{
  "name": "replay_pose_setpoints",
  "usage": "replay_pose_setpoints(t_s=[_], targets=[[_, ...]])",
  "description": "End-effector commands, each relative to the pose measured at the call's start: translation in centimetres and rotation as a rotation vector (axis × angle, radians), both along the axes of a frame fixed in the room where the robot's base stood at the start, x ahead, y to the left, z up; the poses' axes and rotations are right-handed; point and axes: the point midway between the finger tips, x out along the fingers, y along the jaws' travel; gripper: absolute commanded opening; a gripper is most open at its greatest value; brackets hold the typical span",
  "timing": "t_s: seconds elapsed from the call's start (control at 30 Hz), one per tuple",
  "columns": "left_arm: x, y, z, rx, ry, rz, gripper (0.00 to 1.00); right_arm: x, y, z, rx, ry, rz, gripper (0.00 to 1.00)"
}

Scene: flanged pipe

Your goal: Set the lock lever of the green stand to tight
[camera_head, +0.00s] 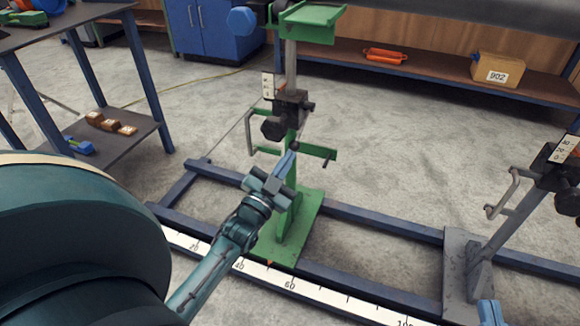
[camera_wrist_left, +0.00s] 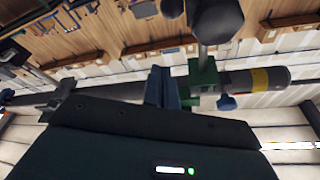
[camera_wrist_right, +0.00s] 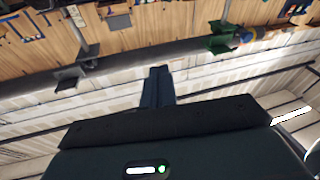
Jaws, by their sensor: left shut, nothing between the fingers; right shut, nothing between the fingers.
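The green stand (camera_head: 310,215) is upright on the rail frame, with a grey post and a dark clamp block (camera_head: 290,112) with a black knob (camera_head: 273,130). My left gripper (camera_head: 291,153) is shut and empty in front of the post. Its tips are close to a small dark ball (camera_head: 294,146), perhaps the lever's end; I cannot tell if they touch. In the left wrist view, the shut fingers (camera_wrist_left: 162,88) are beside a green part (camera_wrist_left: 203,78) and below a large dark ball (camera_wrist_left: 218,18). My right gripper (camera_head: 490,312) is shut and empty, and also shows in its wrist view (camera_wrist_right: 157,87).
A grey stand (camera_head: 468,270) is on the rails to the right. A scale strip (camera_head: 330,300) runs along the front rail. A table (camera_head: 60,25) with a lower shelf is at left. A box marked 902 (camera_head: 497,69) is on the back shelf. Floor behind the rails is clear.

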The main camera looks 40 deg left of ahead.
Motion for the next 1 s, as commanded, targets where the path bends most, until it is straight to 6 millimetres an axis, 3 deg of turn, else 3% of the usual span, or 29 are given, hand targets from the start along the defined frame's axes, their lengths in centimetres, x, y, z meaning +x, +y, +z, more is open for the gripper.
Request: replay_pose_setpoints(t_s=[0.37, 0.43, 0.6, 1.0], targets=[[7.7, 0.6, 2.3, 0.001, -0.003, -0.001, 0.0, 0.0, 0.4, -0.4, 0.06, -0.004, 0.025, 0.0], [7.4, 1.1, 0.6, 0.001, 0.006, -0.001, 0.0, 0.0, 0.5, -0.7, 0.078, -0.003, 0.033, 0.0], [7.2, 2.0, -0.8, 0.0, 0.003, -0.001, 0.0, 0.3, 0.5, 0.4, 0.086, -0.058, 0.048, 0.0], [7.1, 2.3, -1.2, -0.002, 0.003, -0.001, 0.0, 0.5, 0.5, 1.1, 0.083, -0.092, 0.05, 0.0]])
